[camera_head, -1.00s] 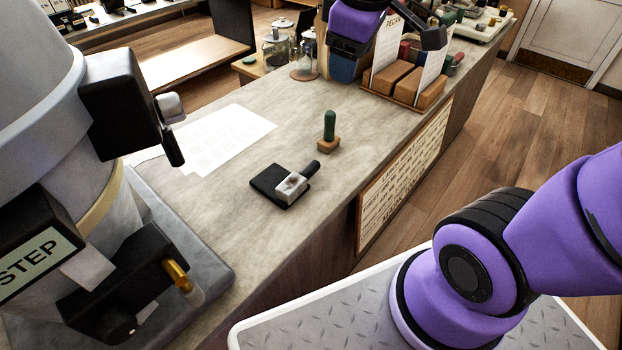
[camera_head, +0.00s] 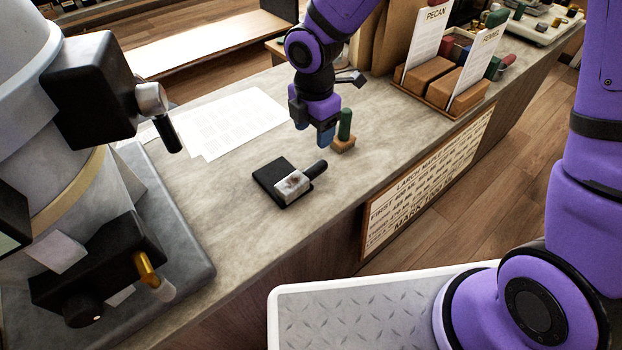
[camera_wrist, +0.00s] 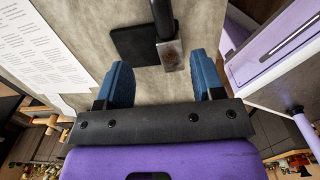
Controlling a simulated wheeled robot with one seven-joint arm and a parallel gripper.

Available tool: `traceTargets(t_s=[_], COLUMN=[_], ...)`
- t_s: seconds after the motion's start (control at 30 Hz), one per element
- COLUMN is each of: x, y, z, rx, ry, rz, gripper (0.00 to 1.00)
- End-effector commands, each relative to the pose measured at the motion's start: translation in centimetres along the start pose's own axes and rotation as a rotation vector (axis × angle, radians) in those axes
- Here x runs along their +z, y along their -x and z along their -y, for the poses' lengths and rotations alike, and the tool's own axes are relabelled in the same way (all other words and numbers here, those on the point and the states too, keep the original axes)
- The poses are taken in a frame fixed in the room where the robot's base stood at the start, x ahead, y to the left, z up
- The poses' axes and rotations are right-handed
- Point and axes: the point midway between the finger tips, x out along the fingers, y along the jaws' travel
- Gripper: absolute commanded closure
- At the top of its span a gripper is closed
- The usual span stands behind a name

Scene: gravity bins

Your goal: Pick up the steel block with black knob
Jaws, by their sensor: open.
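The steel block (camera_head: 292,186) has a brown-stained top and a black knob (camera_head: 316,169) like a short handle, pointing to the back right. It rests on a flat black pad (camera_head: 270,176) on the counter. My gripper (camera_head: 312,126) is open and empty above the counter, behind the block and close to the green-handled stamp. In the wrist view the block (camera_wrist: 172,56) and its knob (camera_wrist: 162,16) lie ahead of the open blue fingers (camera_wrist: 162,76), a little right of the middle of the gap. The block is not between the fingers.
A green-handled stamp (camera_head: 345,126) on a wooden base stands right beside my gripper. Paper sheets (camera_head: 235,122) lie at the left. A large grey machine (camera_head: 100,190) stands at the front left. A wooden card holder (camera_head: 440,92) stands at the back right.

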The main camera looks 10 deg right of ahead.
Motion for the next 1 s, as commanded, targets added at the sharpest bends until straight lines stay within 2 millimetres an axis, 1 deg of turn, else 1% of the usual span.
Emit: traceTargets(t_s=[0.03,0.1,0.23,0.43,0.5,0.73,1.0], x=[-0.4,-0.7,-0.9,-0.9,-0.9,-0.8,-0.6], y=[-0.6,-1.0,-2.3,-5.2,-5.9,-7.4,-10.9], z=[-0.2,-0.3,-0.3,-0.3,-0.3,-0.1,0.3], rx=[-0.005,-0.007,-0.011,-0.01,-0.009,-0.01,-0.01], ry=[0.026,0.048,0.059,0.058,0.058,0.055,0.056], rz=[-0.007,-0.013,-0.016,-0.015,-0.015,-0.015,-0.014], gripper=[0.38,0.38,0.38,0.38,0.38,0.38,0.38])
